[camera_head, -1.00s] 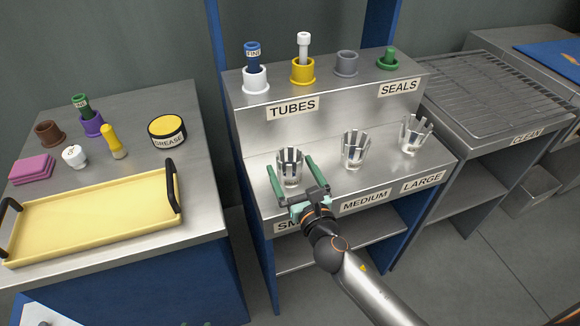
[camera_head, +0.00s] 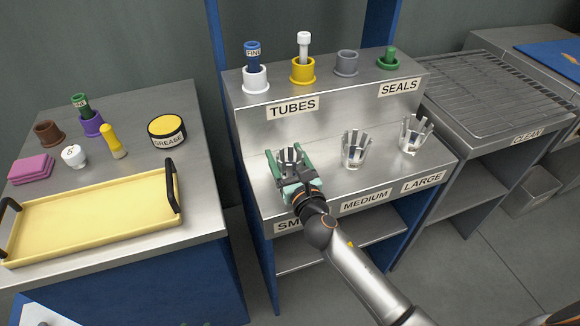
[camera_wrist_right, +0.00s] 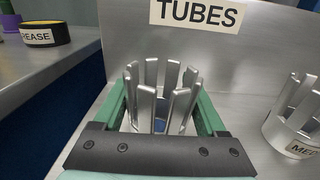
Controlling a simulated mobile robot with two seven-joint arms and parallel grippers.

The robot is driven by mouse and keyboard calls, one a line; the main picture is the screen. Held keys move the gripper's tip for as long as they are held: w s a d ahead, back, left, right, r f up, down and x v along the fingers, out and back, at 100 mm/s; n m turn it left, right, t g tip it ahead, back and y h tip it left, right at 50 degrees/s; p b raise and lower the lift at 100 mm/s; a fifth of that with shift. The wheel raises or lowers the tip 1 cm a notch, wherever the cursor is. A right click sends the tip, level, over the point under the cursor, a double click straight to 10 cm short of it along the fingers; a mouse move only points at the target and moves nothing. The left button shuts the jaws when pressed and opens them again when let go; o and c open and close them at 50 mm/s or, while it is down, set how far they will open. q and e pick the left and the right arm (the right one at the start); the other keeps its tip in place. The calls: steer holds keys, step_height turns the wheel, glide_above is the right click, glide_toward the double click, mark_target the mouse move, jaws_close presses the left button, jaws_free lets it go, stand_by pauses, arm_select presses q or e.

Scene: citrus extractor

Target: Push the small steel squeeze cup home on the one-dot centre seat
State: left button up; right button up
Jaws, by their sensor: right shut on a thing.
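The small steel squeeze cup (camera_head: 291,156) stands upright on the lower shelf of the steel rack, behind the partly covered small label (camera_head: 287,226). In the right wrist view the slotted steel cup (camera_wrist_right: 160,97) sits between green fingers. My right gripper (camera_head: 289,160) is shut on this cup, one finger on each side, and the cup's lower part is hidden. The medium cup (camera_head: 355,149) and the large cup (camera_head: 415,134) stand to its right. No one-dot centre seat can be made out. My left gripper is not in view.
On the upper shelf stand several coloured holders, including a white one (camera_head: 256,80) and a yellow one (camera_head: 303,70). A yellow tray (camera_head: 95,218) and a grease tin (camera_head: 167,131) are on the left table. A wire rack (camera_head: 490,85) lies at right.

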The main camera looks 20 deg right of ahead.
jaws_close()
steer(key=shift+r, duration=0.1)
steer(key=shift+r, duration=0.1)
stand_by(0.3)
